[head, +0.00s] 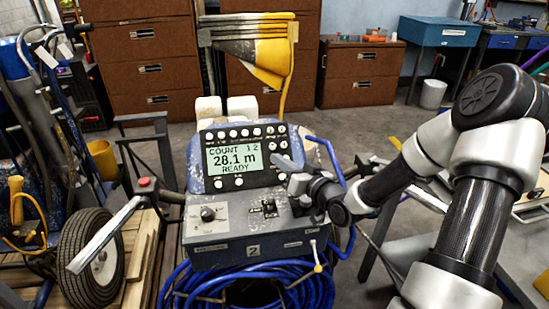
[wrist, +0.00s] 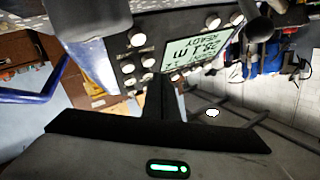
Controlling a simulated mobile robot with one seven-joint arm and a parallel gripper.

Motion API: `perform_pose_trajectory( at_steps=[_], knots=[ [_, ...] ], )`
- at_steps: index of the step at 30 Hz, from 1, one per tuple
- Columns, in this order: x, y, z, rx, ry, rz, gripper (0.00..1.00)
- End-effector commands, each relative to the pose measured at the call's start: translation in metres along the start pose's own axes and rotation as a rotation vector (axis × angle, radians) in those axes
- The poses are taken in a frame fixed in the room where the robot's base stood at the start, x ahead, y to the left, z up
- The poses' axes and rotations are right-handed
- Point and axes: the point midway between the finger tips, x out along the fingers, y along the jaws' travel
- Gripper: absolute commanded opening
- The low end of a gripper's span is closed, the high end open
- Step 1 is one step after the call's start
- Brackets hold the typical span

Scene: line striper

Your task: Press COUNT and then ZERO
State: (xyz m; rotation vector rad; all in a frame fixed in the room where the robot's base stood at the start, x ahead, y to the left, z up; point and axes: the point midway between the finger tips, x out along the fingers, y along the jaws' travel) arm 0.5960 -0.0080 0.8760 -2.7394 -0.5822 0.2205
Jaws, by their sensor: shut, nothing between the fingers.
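The line striper's control box (head: 262,178) has a lit display (head: 233,156) reading "COUNT 12", "28.1 m" and "READY". The display also shows upside down in the wrist view (wrist: 197,50). Round white buttons (head: 233,133) run in a row above the display, with more at its right and below it. Their labels are too small to read, so I cannot tell which are COUNT and ZERO. My gripper (head: 280,160) is shut and empty, close to the panel just right of the display. In the wrist view its fingers (wrist: 161,90) hide part of the panel. Contact with a button cannot be told.
A lower grey panel (head: 250,225) carries a knob (head: 208,214) and a switch. Blue hose (head: 255,287) is coiled beneath. A yellow funnel-like part (head: 265,55) rises behind the box. A metal handle (head: 105,235) and a wheel (head: 90,260) stand at left.

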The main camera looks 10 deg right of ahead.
Motion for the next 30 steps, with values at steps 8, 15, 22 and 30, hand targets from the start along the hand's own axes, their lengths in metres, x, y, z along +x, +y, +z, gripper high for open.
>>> perform_pose_trajectory(
  at_steps=[8,15,22,30],
  knots=[
    [-0.020,-0.015,-0.018,-0.001,0.000,0.001,0.00],
    [-0.025,-0.018,-0.019,0.000,0.000,0.001,0.00],
    [-0.025,-0.018,-0.019,0.000,0.000,0.000,0.00],
    [-0.024,-0.019,-0.017,-0.025,-0.031,0.009,0.00]
  ],
)
